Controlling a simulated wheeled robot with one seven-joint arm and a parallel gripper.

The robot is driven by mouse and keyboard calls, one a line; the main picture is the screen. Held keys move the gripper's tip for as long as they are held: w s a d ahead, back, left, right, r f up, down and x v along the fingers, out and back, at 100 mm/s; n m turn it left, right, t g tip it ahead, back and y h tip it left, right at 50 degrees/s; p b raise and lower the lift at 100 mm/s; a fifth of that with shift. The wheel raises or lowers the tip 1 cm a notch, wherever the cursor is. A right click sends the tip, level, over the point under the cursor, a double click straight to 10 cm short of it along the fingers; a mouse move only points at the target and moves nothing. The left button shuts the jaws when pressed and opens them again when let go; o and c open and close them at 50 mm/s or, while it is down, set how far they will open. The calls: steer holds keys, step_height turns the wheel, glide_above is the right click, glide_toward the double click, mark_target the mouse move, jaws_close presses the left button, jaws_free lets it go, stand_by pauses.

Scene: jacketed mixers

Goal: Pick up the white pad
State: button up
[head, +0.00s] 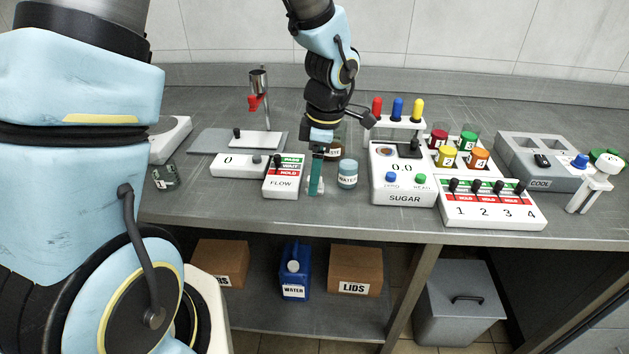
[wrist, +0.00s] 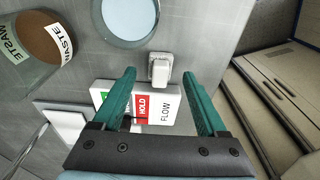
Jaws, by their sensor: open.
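A small white block, which looks like the white pad (wrist: 160,68), lies on the grey bench beside the FLOW box in the wrist view. In the head view it is mostly hidden by my fingers. My gripper (wrist: 159,77) has its two teal fingers spread, one on each side of the pad, with gaps between. It holds nothing. In the head view my gripper (head: 316,190) points down at the bench near its front edge, just right of the FLOW box. Whether the fingertips touch the bench is hard to tell.
The FLOW box (head: 282,177) stands close on the left. The WATER jar (head: 347,175) is close on the right, and the WASTE jar (wrist: 50,38) is behind. The SUGAR unit (head: 404,197) stands further right. The bench front (head: 250,212) is bare.

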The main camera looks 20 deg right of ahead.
steer(key=shift+f, duration=0.8)
steer(key=shift+c, duration=0.2)
jaws_close()
